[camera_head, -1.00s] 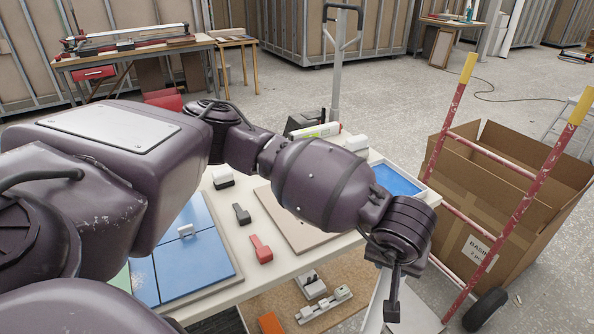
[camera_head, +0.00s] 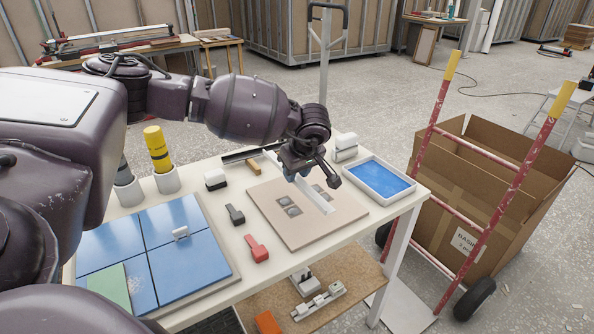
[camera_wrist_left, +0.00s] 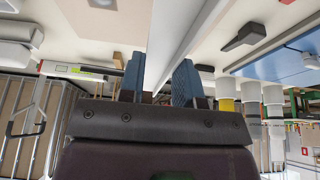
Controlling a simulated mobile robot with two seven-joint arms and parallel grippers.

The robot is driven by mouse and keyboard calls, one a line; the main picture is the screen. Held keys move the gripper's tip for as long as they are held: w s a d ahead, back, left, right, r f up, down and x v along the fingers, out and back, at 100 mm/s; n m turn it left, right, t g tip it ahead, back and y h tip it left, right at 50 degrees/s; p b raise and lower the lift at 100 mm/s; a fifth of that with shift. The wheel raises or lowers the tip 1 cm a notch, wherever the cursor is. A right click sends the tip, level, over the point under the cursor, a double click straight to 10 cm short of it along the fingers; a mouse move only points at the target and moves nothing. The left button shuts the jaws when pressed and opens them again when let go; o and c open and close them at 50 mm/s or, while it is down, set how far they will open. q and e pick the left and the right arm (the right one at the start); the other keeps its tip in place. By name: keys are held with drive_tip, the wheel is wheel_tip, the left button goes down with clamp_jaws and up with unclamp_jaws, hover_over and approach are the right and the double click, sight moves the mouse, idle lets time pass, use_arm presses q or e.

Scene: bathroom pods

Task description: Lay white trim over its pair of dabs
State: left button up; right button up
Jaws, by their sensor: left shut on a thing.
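The white trim (camera_head: 314,196) is a long thin strip. My left gripper (camera_head: 298,172) is shut on it above the beige board (camera_head: 275,230). The trim slants down to the right, past the gripper. In the left wrist view, the trim (camera_wrist_left: 182,38) runs between the two blue fingertips (camera_wrist_left: 158,80). Grey square dabs lie on the board: one pair (camera_head: 288,205) is left of the trim, and other grey patches (camera_head: 319,188) show beside its right side. I cannot tell whether the trim touches the board. My right gripper is not in view.
A white tray with a blue inside (camera_head: 382,180) stands right of the board. Black (camera_head: 235,214) and red (camera_head: 256,250) tools lie to its left, beside blue tiles (camera_head: 185,265). A yellow bottle (camera_head: 157,150) stands at the back left. A red trolley (camera_head: 470,170) stands beyond the table's right end.

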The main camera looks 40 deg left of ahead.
sight(298, 181)
use_arm(q)
drive_tip(key=shift+f+b, duration=0.6)
drive_tip(key=shift+f, duration=0.8)
wheel_tip(298, 181, down, 2)
drive_tip(key=shift+b, duration=0.5)
drive_tip(key=shift+f+b, duration=0.35)
drive_tip(key=shift+f, duration=1.2)
drive_tip(key=shift+f, duration=0.4)
drive_tip(key=o, duration=1.3)
